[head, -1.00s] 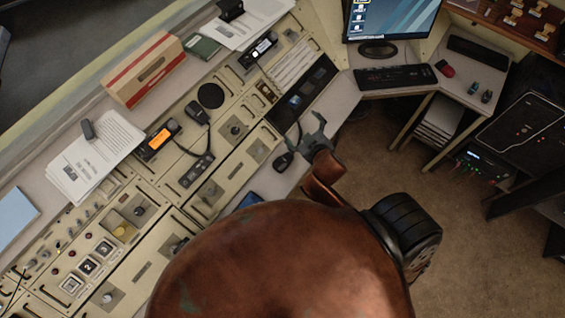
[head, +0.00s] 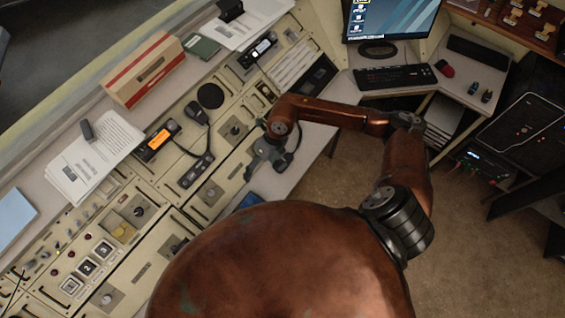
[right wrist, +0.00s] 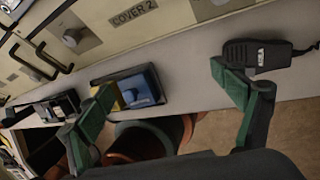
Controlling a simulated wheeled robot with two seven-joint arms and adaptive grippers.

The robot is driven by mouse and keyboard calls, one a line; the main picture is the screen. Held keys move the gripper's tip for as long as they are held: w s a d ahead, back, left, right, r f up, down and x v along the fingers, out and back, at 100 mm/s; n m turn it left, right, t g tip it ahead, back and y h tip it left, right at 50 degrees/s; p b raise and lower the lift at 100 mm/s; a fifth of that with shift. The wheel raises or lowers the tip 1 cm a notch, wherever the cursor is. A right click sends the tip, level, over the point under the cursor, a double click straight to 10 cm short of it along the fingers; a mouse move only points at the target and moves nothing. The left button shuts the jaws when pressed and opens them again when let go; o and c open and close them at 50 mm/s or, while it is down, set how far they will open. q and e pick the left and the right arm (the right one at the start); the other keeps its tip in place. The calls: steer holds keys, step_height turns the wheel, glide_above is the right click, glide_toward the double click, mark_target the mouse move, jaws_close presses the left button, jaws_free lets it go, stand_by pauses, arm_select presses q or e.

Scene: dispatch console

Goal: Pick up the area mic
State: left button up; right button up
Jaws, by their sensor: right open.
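A black hand mic (right wrist: 256,54) with a small white label and a cord lies on the grey console ledge, at the right of the right wrist view. I cannot read its label. In the head view my right gripper (head: 266,158) is over the front ledge and largely covers that mic. In the right wrist view my right gripper (right wrist: 162,80) is open and empty, its fingers wide apart. Its right finger overlaps the mic's left end in the picture; I cannot tell whether they touch. My left gripper is not in view.
A dark tray with blue and yellow items (right wrist: 140,88) lies on the ledge between the fingers in the wrist view. Another black handset (head: 197,113) lies by the orange-screen radio (head: 160,139). A keyboard (head: 396,77) is at the back right. Open floor lies right of the ledge.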

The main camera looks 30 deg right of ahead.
mark_target(283, 161)
steer(key=d+h, duration=0.1)
steer(key=d, duration=0.2)
steer(key=w+d+h, duration=0.1)
steer(key=d, duration=0.3)
steer(key=d+f+h, duration=0.1)
steer(key=d+h, duration=0.1)
steer(key=d, duration=0.1)
steer(key=shift+w+d+f, duration=0.1)
steer(key=shift+w+d, duration=0.05)
steer(key=shift+w, duration=0.15)
steer(key=f, duration=0.7)
steer(key=shift+w+d+f, duration=0.2)
steer(key=shift+d+f, duration=0.05)
steer(key=shift+d, duration=0.05)
steer(key=c, duration=1.4)
